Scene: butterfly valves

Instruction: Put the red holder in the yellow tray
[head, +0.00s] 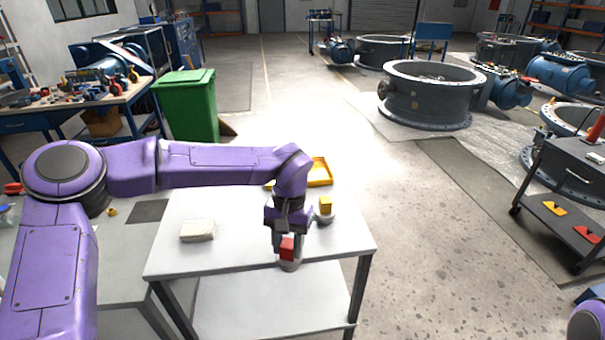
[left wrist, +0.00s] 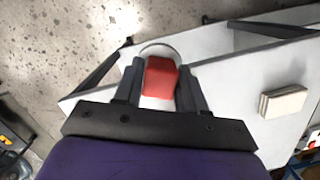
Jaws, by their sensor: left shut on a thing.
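The red holder (head: 287,248) is a red block on a round grey base, at the front edge of the white table (head: 225,255). My left gripper (head: 287,243) points down and is shut on its red block. The left wrist view also shows the red holder (left wrist: 160,78) between the two dark fingers (left wrist: 160,88). I cannot tell whether its base touches the table. The yellow tray (head: 321,173) is at the table's back right, partly hidden behind my left arm. My right gripper is out of view.
A yellow block on a round grey base (head: 325,206) stands between the red holder and the tray, to the right. A pale stack (head: 198,230) lies at the table's left and shows in the left wrist view (left wrist: 283,102). The table's middle is clear.

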